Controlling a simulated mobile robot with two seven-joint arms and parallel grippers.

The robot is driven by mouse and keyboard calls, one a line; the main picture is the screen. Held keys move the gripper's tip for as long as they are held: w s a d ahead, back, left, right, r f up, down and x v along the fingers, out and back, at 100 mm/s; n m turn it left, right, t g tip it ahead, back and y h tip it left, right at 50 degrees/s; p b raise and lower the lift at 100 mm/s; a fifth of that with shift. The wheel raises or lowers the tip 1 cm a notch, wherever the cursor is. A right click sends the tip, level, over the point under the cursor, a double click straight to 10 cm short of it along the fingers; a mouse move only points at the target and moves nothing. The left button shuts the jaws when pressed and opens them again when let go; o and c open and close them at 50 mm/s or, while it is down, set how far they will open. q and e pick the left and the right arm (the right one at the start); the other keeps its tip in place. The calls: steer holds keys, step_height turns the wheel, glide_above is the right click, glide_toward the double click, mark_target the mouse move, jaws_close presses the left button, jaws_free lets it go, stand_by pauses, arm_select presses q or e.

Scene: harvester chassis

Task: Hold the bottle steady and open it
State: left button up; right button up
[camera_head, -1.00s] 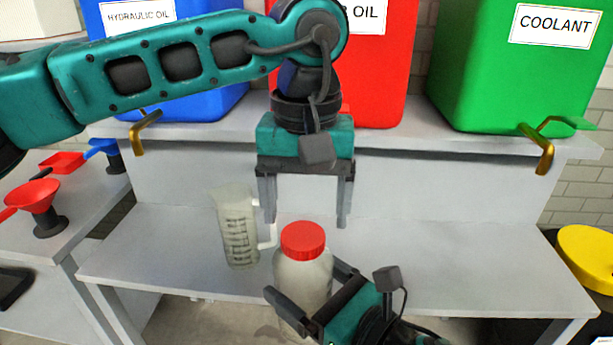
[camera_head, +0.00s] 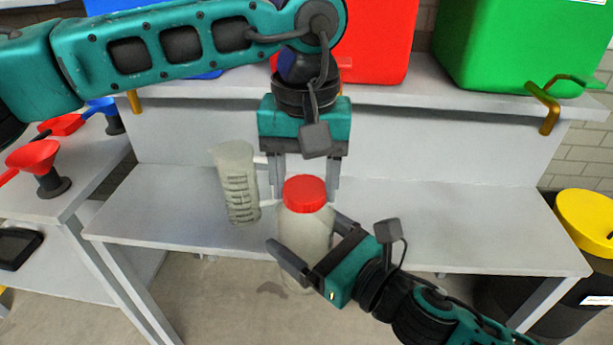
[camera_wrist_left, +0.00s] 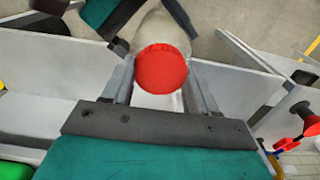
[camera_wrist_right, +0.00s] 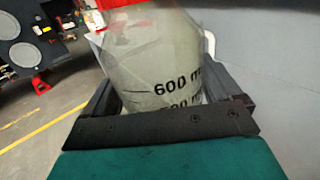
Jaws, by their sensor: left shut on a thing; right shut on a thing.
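The bottle (camera_head: 303,250) is pale and upright with a red cap (camera_head: 305,193). It is held in front of the bench's edge, apparently off any surface. My right gripper (camera_head: 305,232) is shut around its body from the lower right. In the right wrist view a pale body (camera_wrist_right: 160,75) with black marks reading 600 fills the space between the fingers. My left gripper (camera_head: 305,184) points down from above, shut with its fingers on either side of the cap. The cap also shows between them in the left wrist view (camera_wrist_left: 161,70). The fingertips are partly hidden by the cap.
A translucent measuring jug (camera_head: 237,185) stands on the bench (camera_head: 440,225) close left of the bottle. Red (camera_head: 385,45) and green (camera_head: 510,45) tanks stand on the upper shelf, with a brass tap (camera_head: 545,105) at right. A red funnel (camera_head: 35,158) is at left. The bench's right side is clear.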

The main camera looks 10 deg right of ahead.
arm_select(q)
steer(key=shift+s+d, duration=0.15)
steer(key=shift+d, duration=0.1)
steer(key=c, duration=0.4)
steer(key=n, duration=0.6)
steer(key=shift+r, duration=0.1)
steer(key=n, duration=0.5)
steer(key=shift+n, duration=0.3)
steer(key=n, duration=0.5)
steer(key=shift+n, duration=0.3)
steer(key=n, duration=0.3)
steer(key=shift+w+a+r+n, duration=0.1)
steer(key=shift+w+n, duration=0.1)
steer(key=shift+n, duration=0.2)
steer(key=n, duration=0.3)
steer(key=shift+a+n, duration=0.1)
steer(key=shift+n, duration=0.3)
steer(key=n, duration=0.3)
steer(key=shift+n, duration=0.3)
steer(key=n, duration=0.5)
steer(key=shift+a+n, duration=0.15)
steer(key=shift+n, duration=0.15)
steer(key=n, duration=0.5)
steer(key=shift+a, duration=0.1)
steer(key=n, duration=0.4)
steer(key=shift+r, duration=0.1)
steer(key=shift+s+r, duration=0.15)
steer(key=shift+r, duration=0.85)
